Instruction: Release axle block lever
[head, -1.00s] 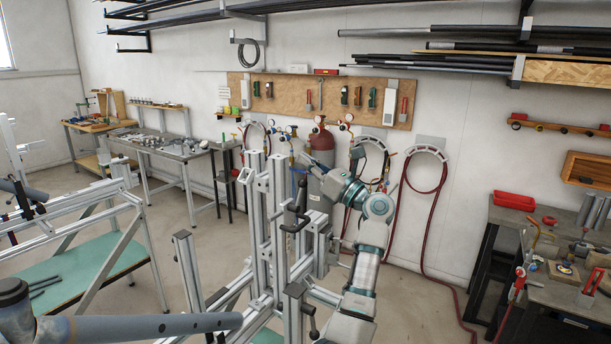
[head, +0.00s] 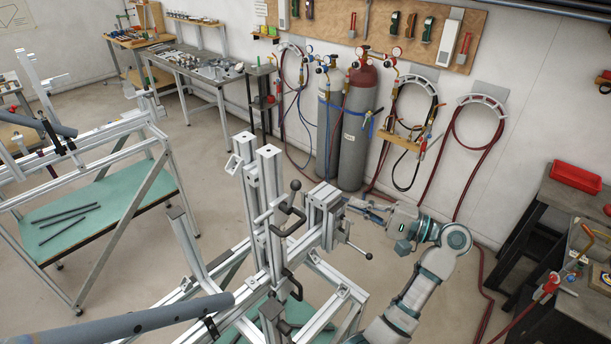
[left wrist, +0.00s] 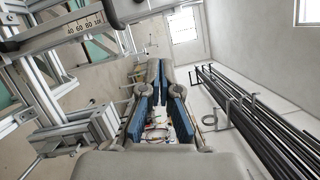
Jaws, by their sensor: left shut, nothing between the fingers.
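The frame jig (head: 262,215) of silver aluminium profiles stands in the middle of the head view. An upright block (head: 322,208) of short profiles sits on its right side. A thin lever with a dark knob (head: 367,256) sticks out to the right below this block. A black lever with a round knob (head: 295,187) stands on the block's left. I cannot tell which is the axle block lever. My left gripper (head: 353,205) is shut and empty, close to the block's right side. Its blue-padded fingers (left wrist: 160,72) show in the left wrist view. Contact is not clear. My right gripper is not seen.
A grey-blue tube (head: 150,318) crosses the lower left foreground. Another jig stand (head: 150,195) with a green shelf is at left. Gas cylinders (head: 355,130) and hoses stand at the wall behind. A dark bench (head: 540,225) is at right. A scale (left wrist: 85,25) shows in the left wrist view.

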